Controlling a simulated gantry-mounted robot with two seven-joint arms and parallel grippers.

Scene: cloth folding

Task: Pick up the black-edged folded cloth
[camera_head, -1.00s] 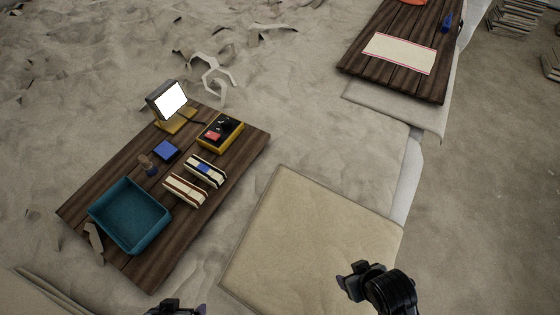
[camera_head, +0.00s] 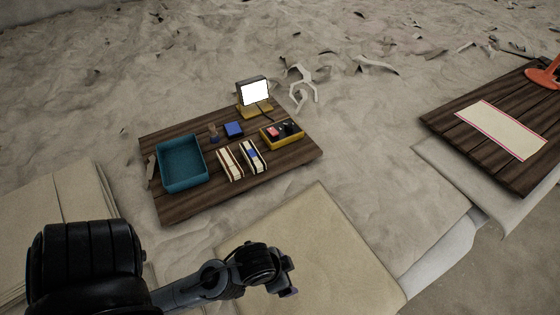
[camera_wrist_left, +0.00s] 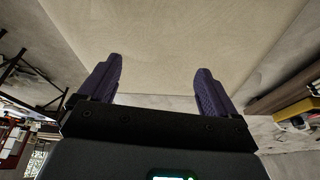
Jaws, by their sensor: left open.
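The black-edged folded cloth (camera_head: 253,157) lies on the dark plank board in the head view. It is pale with dark edging and a blue patch. A similar red-edged folded cloth (camera_head: 230,164) lies just left of it. My left gripper (camera_head: 284,282) is in front of the board, over the tan mat, well apart from both cloths. In the left wrist view its two purple fingers (camera_wrist_left: 159,65) are spread wide with nothing between them. The cloth cannot be made out in that view. My right gripper is not in view.
The dark plank board (camera_head: 190,208) also bears a teal tray (camera_head: 181,165), a blue block (camera_head: 234,130), a yellow box (camera_head: 281,134) and a lit screen (camera_head: 254,93). The tan mat (camera_head: 345,265) in front is bare. Another plank board (camera_head: 515,175) stands at right.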

